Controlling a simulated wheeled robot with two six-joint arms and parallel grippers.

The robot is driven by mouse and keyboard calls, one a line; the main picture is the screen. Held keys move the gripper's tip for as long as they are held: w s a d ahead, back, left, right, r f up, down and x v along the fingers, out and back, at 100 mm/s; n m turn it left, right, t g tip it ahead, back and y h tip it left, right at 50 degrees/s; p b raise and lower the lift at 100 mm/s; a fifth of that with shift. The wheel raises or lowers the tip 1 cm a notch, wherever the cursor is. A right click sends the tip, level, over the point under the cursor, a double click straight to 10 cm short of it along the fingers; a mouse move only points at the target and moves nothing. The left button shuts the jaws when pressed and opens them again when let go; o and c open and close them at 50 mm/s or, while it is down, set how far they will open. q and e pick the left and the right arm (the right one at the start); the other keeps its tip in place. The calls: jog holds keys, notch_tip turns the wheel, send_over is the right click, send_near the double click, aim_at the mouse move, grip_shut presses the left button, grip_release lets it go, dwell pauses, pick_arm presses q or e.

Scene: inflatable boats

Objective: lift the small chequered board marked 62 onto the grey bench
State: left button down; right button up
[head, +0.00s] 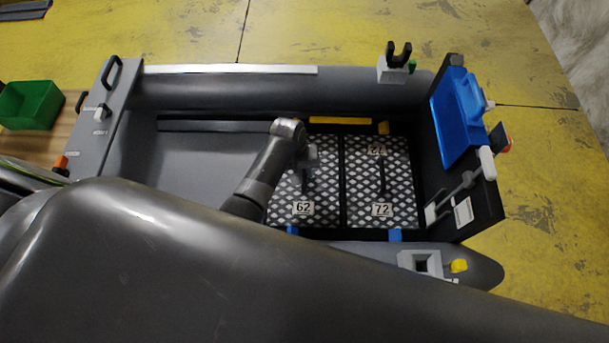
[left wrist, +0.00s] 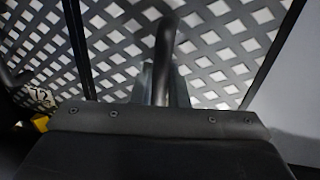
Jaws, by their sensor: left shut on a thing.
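The small chequered board marked 62 (head: 298,211) lies in the boat's floor, left of a like board marked 72 (head: 385,222). My left gripper (head: 306,163) is over board 62, shut on its upright handle. In the left wrist view the dark handle (left wrist: 164,48) rises between my left gripper's fingers (left wrist: 162,85), with the board's lattice (left wrist: 215,50) behind. Board 62 looks level with board 72; any small lift cannot be told. A grey slab (head: 112,115) across the boat's left end looks like the bench. My right gripper is not seen.
Grey side tubes (head: 235,90) border the floor. A dark end panel with a blue plate (head: 458,117) stands at right. A green bin (head: 30,104) is at far left. My dark arm hides the near side. The grey floor (head: 190,158) left of the boards is clear.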

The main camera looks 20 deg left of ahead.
pick_arm(q)
jog(key=shift+r, duration=0.1)
notch_tip(320, 180, up, 11)
jog(key=shift+w+f+p, duration=0.1)
jog(key=shift+f+p, duration=0.1)
jog(key=shift+p, duration=0.7)
notch_tip(320, 180, up, 15)
jog(key=p, duration=1.8)
jog(key=shift+r, duration=0.2)
dwell(0.4)
jog(key=shift+f, duration=0.2)
